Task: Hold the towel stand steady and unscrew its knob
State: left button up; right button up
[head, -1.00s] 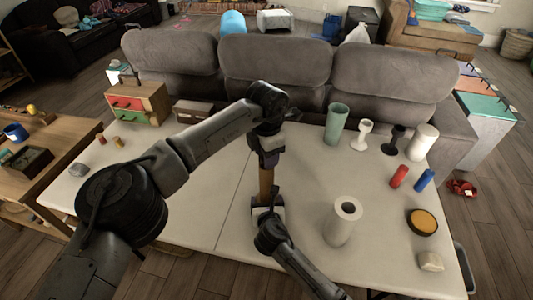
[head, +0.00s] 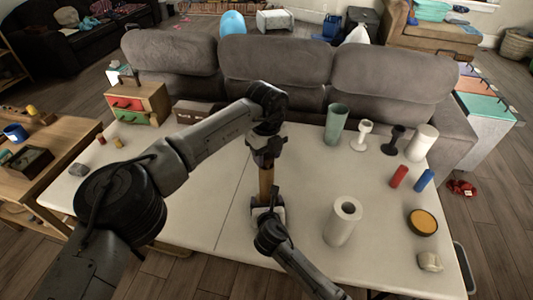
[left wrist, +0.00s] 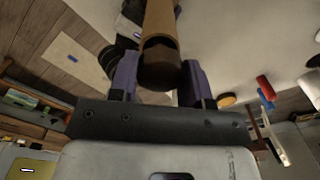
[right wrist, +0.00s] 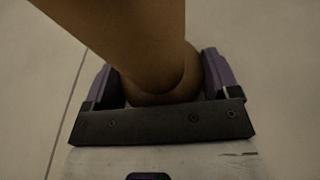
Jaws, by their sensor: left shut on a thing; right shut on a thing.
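The towel stand is a brown wooden post (head: 266,183) standing upright on the white table. My left gripper (head: 266,162) is at its top, above my right gripper. In the left wrist view, a dark brown round knob (left wrist: 160,70) sits between the purple fingers, with the lighter post (left wrist: 160,22) running beyond it. The left gripper is shut on the knob. My right gripper (head: 266,208) is shut on the stand low down. In the right wrist view, the post (right wrist: 125,35) widens into a rounded part (right wrist: 165,92) between the fingers. The stand's foot is mostly hidden.
A white paper roll (head: 343,222) stands close to the right of the stand. Further right are a green cup (head: 336,123), a red cylinder (head: 398,176), a blue cylinder (head: 424,180) and a round yellow-topped tin (head: 422,222). The table left of the stand is mostly clear.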

pick_arm(q)
jog(key=shift+r, duration=0.25)
dwell(0.6)
jog(key=shift+r, duration=0.85)
jog(key=shift+r, duration=2)
pick_arm(e)
jog(key=o, duration=1.6)
